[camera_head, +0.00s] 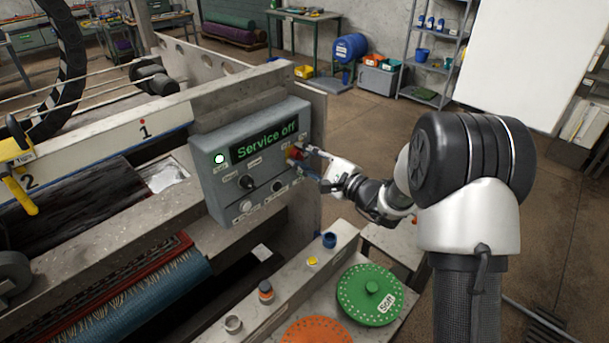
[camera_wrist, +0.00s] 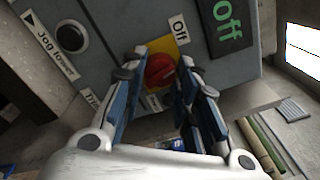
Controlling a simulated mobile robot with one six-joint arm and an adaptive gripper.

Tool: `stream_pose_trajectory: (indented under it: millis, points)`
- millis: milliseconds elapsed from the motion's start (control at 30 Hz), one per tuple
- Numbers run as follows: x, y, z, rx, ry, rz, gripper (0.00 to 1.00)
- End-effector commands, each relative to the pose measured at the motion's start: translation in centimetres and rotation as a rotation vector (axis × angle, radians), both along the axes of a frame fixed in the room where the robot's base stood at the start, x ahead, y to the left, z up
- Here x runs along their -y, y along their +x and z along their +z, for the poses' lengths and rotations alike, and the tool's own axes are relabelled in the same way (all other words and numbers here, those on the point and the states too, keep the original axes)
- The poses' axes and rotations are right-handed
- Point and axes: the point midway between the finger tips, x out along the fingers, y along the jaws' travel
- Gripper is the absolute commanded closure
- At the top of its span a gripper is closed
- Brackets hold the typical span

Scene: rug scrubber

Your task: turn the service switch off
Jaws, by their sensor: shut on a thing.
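The service switch (camera_wrist: 160,70) is a red knob on a yellow plate, with an "Off" label beside it in the wrist view. In the head view the red switch (camera_head: 294,152) sits at the right end of the grey control panel (camera_head: 215,190). The panel's display (camera_head: 265,143) reads "Service off" in green, and a round light (camera_head: 219,159) glows at its left. My gripper (camera_wrist: 158,78) is shut on the red knob, with a blue-padded finger on each side. The fingers hide part of the knob's sides and of the labels near it.
A bench below the panel holds a green disc (camera_head: 370,293) labelled "Soft", an orange disc (camera_head: 318,331) and small caps. A rug roll (camera_head: 150,300) lies in the machine at the left. The floor (camera_head: 360,125) behind the arm is mostly clear.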

Motion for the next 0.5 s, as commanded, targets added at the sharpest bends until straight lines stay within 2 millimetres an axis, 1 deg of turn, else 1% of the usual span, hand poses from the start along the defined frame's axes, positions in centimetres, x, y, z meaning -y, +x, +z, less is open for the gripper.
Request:
stream_pose_trajectory:
  millis: [33,67,300,500]
  points:
    - [0.0,-0.01,-0.74,0.037,-0.031,0.0,0.96]
    - [0.0,-0.01,-0.77,0.056,-0.05,0.0,0.96]
    - [0.01,-0.01,-0.63,0.192,-0.187,0.0,0.96]
    - [0.01,0.0,-0.48,0.27,-0.268,0.0,0.96]
